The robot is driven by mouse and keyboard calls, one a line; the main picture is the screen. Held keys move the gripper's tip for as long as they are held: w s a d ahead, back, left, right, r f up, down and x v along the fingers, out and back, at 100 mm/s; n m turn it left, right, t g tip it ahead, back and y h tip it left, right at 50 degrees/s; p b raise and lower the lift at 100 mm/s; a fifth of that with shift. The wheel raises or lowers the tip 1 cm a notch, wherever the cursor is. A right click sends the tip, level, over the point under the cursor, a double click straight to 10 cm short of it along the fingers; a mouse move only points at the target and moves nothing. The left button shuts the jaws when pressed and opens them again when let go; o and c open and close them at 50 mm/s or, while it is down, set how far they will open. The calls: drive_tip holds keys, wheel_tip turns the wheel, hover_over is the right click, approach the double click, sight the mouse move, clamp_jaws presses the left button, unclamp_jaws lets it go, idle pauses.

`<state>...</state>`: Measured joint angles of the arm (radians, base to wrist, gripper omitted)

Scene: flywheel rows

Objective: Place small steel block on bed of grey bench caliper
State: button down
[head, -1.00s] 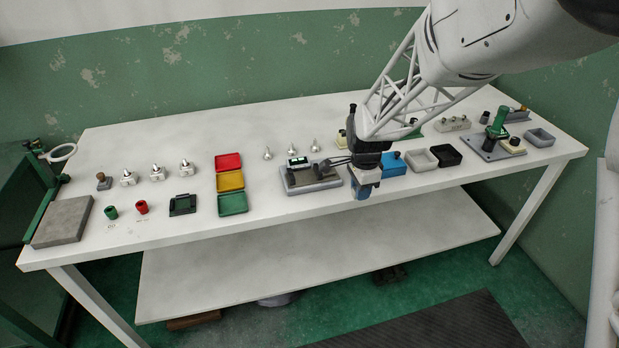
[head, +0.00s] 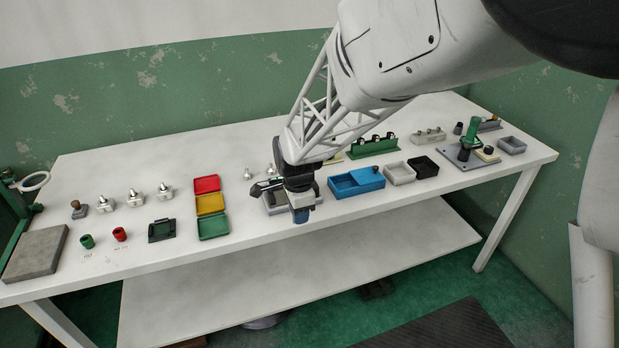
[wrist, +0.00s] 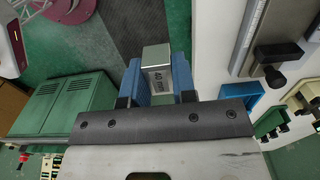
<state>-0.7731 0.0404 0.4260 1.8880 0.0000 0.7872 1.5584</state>
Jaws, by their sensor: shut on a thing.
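The small steel block (wrist: 158,66), marked "40 mm", is between the blue fingers of my gripper (wrist: 157,80) in the wrist view. My gripper is shut on it. In the head view my gripper (head: 301,214) hangs at the front right of the grey bench caliper (head: 273,208), hiding much of it; the block cannot be made out there. The caliper's dark display head shows left of the gripper. In the wrist view part of what looks like the caliper (wrist: 268,75) shows at the upper right, apart from the block.
A blue bin (head: 343,187) stands right of the caliper, with a grey tray (head: 398,174) and a black tray (head: 424,167) beyond. Red, yellow and green trays (head: 213,226) stand to the left. Small metal cones stand behind the caliper. The front strip of the bench (head: 255,245) is clear.

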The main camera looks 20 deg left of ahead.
drive_tip(key=w+a, duration=0.3)
drive_tip(key=w, duration=0.1)
drive_tip(key=w+a+f, duration=0.1)
drive_tip(key=w+a, duration=0.2)
drive_tip(key=a, duration=0.1)
drive_tip(key=w+a, duration=0.4)
drive_tip(key=shift+w+f, duration=0.2)
drive_tip(key=shift+w, duration=0.15)
drive_tip(key=shift+f, duration=0.1)
idle(0.4)
drive_tip(key=shift+f, duration=1.65)
drive_tip(key=shift+f, duration=0.15)
drive_tip(key=c, duration=0.9)
unclamp_jaws()
wheel_tip(320, 180, up, 12)
drive_tip(key=shift+r, duration=0.15)
